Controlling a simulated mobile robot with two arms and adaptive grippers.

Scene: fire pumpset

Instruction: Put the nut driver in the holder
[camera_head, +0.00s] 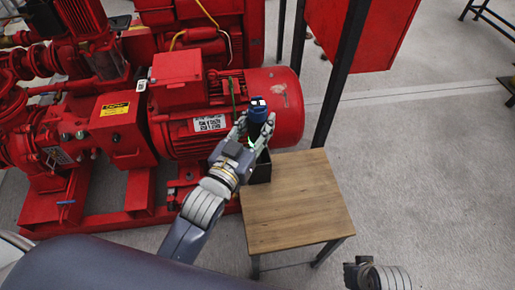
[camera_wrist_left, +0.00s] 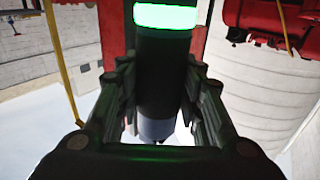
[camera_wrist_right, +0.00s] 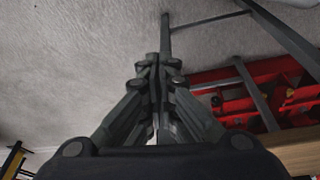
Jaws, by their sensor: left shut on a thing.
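The nut driver (camera_head: 257,110) is a dark cylindrical tool with a blue end. In the left wrist view it shows as a black body with a glowing green band (camera_wrist_left: 165,15). My left gripper (camera_head: 254,130) is shut on it, with the fingers on both sides of the body. A black box (camera_head: 263,168), which looks like the holder, stands at the back left corner of the small wooden table. The gripper and tool are above it in the picture and partly hide it. My right gripper (camera_wrist_right: 155,65) is empty, its fingers together, off the table's right front.
The wooden table top (camera_head: 295,205) is otherwise bare. A red motor and pump set (camera_head: 200,110) stands close behind and to the left. A dark post (camera_head: 340,75) and red panel (camera_head: 360,30) rise behind the table. Open floor lies to the right.

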